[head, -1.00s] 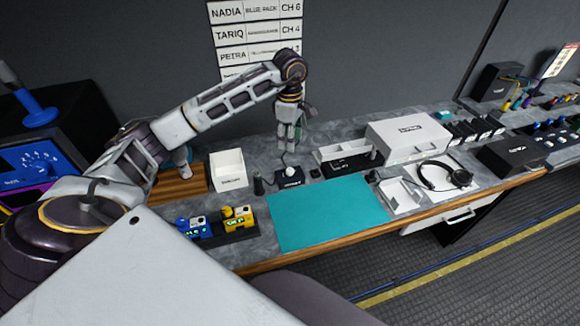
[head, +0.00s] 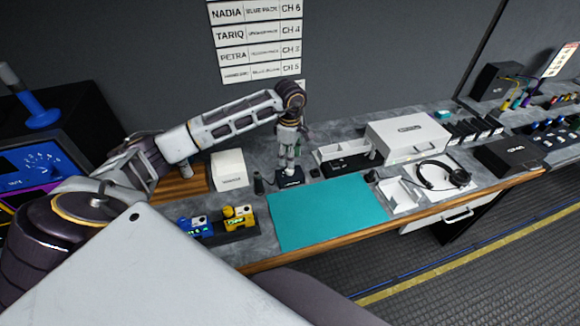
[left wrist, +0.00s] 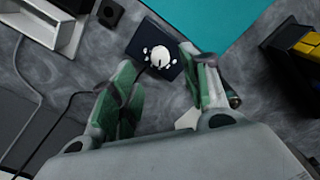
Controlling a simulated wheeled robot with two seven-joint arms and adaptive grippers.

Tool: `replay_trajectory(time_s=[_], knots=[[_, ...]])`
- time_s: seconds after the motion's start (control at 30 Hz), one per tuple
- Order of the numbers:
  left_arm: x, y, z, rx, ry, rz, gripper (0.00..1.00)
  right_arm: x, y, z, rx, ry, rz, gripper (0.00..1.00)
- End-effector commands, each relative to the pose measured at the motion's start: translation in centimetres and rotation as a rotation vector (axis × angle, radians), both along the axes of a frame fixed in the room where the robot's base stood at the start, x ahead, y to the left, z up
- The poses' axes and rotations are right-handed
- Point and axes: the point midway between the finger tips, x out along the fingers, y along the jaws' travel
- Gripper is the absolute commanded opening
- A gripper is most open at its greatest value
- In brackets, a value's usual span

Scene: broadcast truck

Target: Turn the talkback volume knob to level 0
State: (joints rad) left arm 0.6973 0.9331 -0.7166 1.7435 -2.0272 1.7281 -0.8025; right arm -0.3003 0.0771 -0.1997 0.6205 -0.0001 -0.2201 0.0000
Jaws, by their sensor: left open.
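The talkback box is a small black unit (head: 289,184) on the grey worktop, just behind the teal mat in the head view. In the left wrist view the box (left wrist: 146,36) carries a round white knob (left wrist: 160,56) with a dark pointer line and white dots around it. My left gripper (head: 288,168) points down at the box and hides the knob in the head view. In the left wrist view its two green-padded fingers (left wrist: 165,68) are apart, one on each side of the knob. Whether they touch it I cannot tell. My right gripper is out of view.
The teal mat (head: 325,215) lies clear in front. Blue and yellow packs (head: 238,217) stand in a black holder to the left. A white bin (head: 229,170) and a small dark cylinder (head: 258,183) are left of the box. A white tray (head: 328,154) is to the right.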

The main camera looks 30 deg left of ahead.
Motion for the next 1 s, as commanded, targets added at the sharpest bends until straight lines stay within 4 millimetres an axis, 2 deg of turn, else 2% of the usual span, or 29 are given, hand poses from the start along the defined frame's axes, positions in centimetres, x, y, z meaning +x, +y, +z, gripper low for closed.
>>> replay_trajectory(time_s=[0.3,0.5,0.9,0.93,1.0], knots=[[-0.1,0.0,-4.1,0.000,0.002,0.000,0.46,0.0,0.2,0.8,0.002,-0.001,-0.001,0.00],[0.0,0.0,-5.7,0.000,0.000,0.001,0.46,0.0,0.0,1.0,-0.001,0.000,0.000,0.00],[0.0,0.0,-6.3,0.001,0.000,0.000,0.46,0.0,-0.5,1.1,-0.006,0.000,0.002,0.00],[0.0,0.0,-6.3,0.001,0.000,0.000,0.45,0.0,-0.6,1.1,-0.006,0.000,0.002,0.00],[0.0,0.0,-6.3,0.001,0.000,0.000,0.36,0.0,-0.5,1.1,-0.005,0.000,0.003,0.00]])
